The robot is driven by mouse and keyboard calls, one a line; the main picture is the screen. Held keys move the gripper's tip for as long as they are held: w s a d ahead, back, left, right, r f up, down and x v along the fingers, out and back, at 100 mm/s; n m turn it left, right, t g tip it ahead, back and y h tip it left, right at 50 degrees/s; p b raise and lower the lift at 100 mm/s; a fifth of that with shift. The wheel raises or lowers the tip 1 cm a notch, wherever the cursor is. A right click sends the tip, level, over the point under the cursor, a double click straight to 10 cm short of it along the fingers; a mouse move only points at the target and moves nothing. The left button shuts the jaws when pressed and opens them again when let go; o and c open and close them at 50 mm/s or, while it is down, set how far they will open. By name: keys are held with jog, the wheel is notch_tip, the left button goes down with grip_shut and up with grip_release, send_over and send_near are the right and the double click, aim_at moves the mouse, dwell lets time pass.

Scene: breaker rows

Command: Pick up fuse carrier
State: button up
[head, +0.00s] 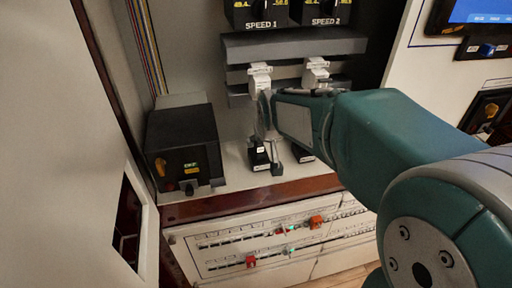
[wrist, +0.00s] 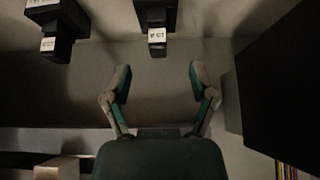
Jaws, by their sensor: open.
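Two black fuse carriers with white labels stand side by side on the cabinet's pale shelf. The left carrier (head: 259,159) is next to my fingers in the head view, and the other (head: 301,153) is partly hidden by my gripper. In the wrist view, one labelled black carrier (wrist: 157,20) lies just beyond my fingertips, roughly centred between them. Another carrier (wrist: 55,25) is to the left. My gripper (wrist: 159,75) is open and empty, its fingers apart; it also shows in the head view (head: 270,140). No contact with a carrier is visible.
White holders (head: 260,80) sit on a grey rail above. A black box (head: 184,148) with a small display stands at left. The open door (head: 70,130) and right panel (head: 425,75) bound the space. A white breaker panel (head: 215,257) lies below the shelf.

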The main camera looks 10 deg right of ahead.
aim_at(260, 147)
jog(key=x, duration=0.8)
jog(key=shift+w+d+f, duration=0.15)
jog(key=shift+w+f, duration=0.05)
jog(key=shift+f, duration=0.15)
grip_shut()
